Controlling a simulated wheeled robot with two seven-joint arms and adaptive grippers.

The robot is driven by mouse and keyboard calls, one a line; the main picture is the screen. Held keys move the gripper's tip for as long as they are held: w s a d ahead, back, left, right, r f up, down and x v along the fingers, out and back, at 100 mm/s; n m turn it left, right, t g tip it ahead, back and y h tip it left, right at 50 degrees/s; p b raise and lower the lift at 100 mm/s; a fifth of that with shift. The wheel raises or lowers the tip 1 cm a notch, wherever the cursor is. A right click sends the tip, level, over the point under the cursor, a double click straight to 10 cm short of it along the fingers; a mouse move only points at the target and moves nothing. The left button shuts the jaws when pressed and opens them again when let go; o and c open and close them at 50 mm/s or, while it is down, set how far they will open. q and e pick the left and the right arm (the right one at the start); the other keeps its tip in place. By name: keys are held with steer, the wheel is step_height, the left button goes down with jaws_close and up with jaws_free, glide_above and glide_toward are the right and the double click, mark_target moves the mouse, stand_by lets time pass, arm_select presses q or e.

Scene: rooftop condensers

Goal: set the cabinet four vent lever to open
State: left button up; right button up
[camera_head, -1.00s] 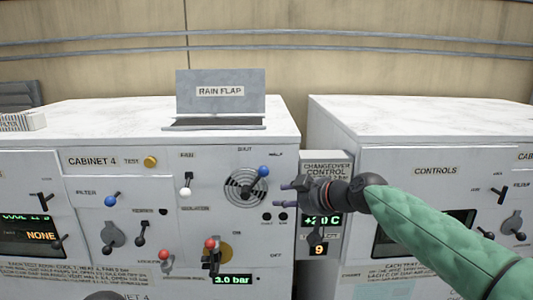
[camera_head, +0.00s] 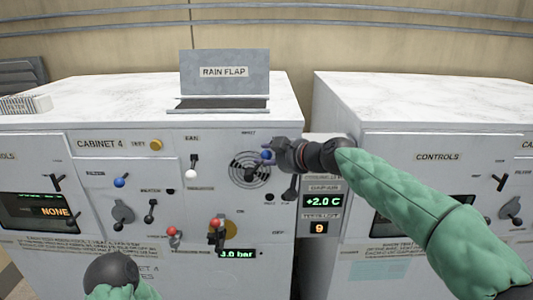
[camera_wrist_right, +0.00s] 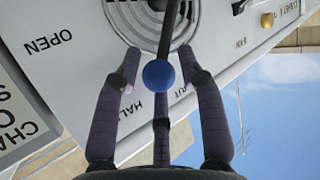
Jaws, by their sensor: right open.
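The vent lever is on the front of cabinet four (camera_head: 150,130), over a round slotted vent (camera_head: 246,172). Its blue knob (camera_head: 267,155) sits up and right of the vent's centre. In the right wrist view the knob (camera_wrist_right: 158,75) lies between the SHUT and HALF labels; the OPEN label (camera_wrist_right: 48,41) is off to the left. My right gripper (camera_head: 274,159) is open, its fingers spread around the knob, with gaps visible on both sides. Only a dark joint and green sleeve of my left arm show at the bottom left; its gripper is out of view.
A raised rain flap (camera_head: 224,72) stands on the cabinet top. Other levers and knobs are near, including a white-knobbed fan lever (camera_head: 191,174) and two red-knobbed ones (camera_head: 216,223). A changeover control panel (camera_head: 320,215) and another cabinet (camera_head: 440,100) stand to the right.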

steer(key=shift+w+a+f, duration=0.15)
steer(key=shift+w+a, duration=0.1)
steer(key=shift+w, duration=0.05)
jaws_close()
steer(key=shift+f, duration=0.1)
